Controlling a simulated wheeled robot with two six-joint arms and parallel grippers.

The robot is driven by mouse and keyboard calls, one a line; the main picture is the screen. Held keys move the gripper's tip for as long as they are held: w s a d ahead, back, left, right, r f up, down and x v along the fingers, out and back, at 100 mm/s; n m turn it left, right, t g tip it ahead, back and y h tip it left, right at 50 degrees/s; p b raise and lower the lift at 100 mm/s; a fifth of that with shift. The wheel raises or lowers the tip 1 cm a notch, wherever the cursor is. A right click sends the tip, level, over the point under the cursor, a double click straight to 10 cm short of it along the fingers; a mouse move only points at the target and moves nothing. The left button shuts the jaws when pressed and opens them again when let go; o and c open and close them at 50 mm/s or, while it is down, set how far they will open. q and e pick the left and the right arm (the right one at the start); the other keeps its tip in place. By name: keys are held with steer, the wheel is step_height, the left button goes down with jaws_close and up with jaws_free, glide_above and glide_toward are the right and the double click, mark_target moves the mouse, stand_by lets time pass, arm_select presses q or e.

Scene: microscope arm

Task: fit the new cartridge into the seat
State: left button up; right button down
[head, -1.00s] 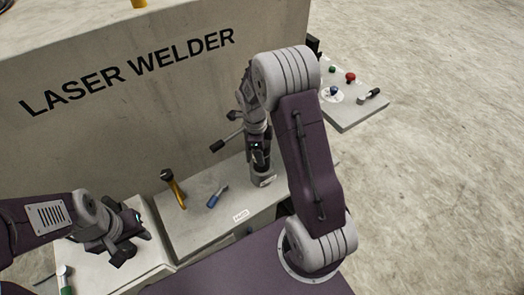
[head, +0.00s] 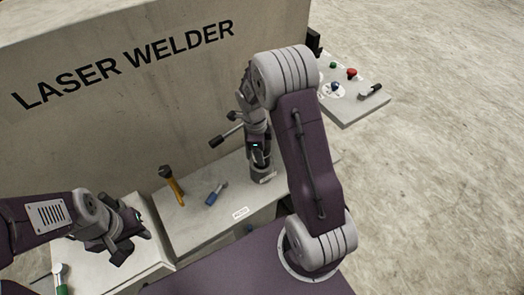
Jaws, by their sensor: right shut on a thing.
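My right gripper (head: 260,160) points down over the bench, partly screened by its own wrist. It is shut on a small grey cylindrical piece (head: 263,174), low over or touching the bench top. I cannot tell whether this piece is the new cartridge. The seat cannot be made out from here. A rod with a black end (head: 218,141) sticks out to the left beside my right wrist. My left gripper (head: 128,246) hangs over the left bench block, with its fingers apart and nothing seen between them.
A green-handled tool (head: 62,280) is at lower left. The machine wall (head: 110,120) rises behind; a button panel (head: 350,105) stands right.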

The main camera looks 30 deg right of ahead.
steer(key=shift+f+b, duration=0.4)
steer(key=shift+f, duration=0.15)
steer(key=shift+c, duration=2.1)
jaws_free()
steer(key=r, duration=0.6)
steer(key=a+r, duration=0.1)
steer(key=r, duration=0.2)
steer(key=shift+w, duration=0.35)
